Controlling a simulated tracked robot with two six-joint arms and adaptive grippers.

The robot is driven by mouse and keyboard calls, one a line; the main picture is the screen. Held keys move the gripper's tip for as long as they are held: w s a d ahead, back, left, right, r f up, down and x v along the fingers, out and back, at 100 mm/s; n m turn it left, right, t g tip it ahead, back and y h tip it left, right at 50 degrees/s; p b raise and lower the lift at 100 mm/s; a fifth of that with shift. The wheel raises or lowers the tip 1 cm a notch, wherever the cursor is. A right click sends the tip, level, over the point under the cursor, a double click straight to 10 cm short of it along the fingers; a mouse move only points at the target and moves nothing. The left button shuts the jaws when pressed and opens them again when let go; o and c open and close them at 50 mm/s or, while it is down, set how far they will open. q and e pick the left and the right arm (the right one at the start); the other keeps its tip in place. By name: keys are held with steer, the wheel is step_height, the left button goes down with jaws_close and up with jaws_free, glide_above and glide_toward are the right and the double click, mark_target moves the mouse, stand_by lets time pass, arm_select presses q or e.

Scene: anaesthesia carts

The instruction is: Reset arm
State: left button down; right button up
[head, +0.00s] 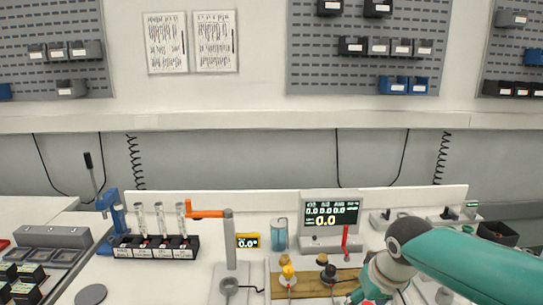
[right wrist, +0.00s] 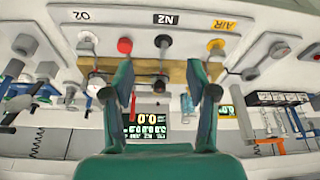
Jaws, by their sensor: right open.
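My right arm (head: 470,265), teal with a grey wrist joint, reaches in from the right in the head view, low over the bench. Its gripper is mostly cut off by the bottom edge there. In the right wrist view, which is upside down, my right gripper (right wrist: 160,75) has its two teal fingers spread apart with nothing held between them. Beyond the gap are a black knob (right wrist: 162,41) by the N2 label and a wooden strip (right wrist: 150,72). I cannot tell whether the fingers touch anything. My left gripper is in neither view.
A yellow-topped fitting (head: 287,271) and a red lever (head: 345,239) stand near the right arm. Behind is a display (head: 331,213) reading 0.0. A grey post with an orange arm (head: 205,212) and a black rack of tubes (head: 156,247) are to the left.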

steer(key=s+f+g, duration=0.3)
steer(key=s+f, duration=0.1)
steer(key=f, duration=0.8)
steer(key=s+f+g, duration=0.2)
steer(key=s+f, duration=0.3)
steer(key=f, duration=0.6)
steer(key=s+a+f+m+t+y, duration=0.1)
steer(key=s+a+f+m, duration=0.1)
steer(key=s+f, duration=0.4)
steer(key=s+a+f+m+y, duration=0.1)
steer(key=s+a+f+y, duration=0.1)
steer(key=s+a+f, duration=0.2)
steer(key=shift+s+a+f+m+t, duration=0.4)
steer(key=shift+s+f, duration=0.95)
steer(key=shift+f, duration=0.95)
steer(key=shift+c, duration=0.4)
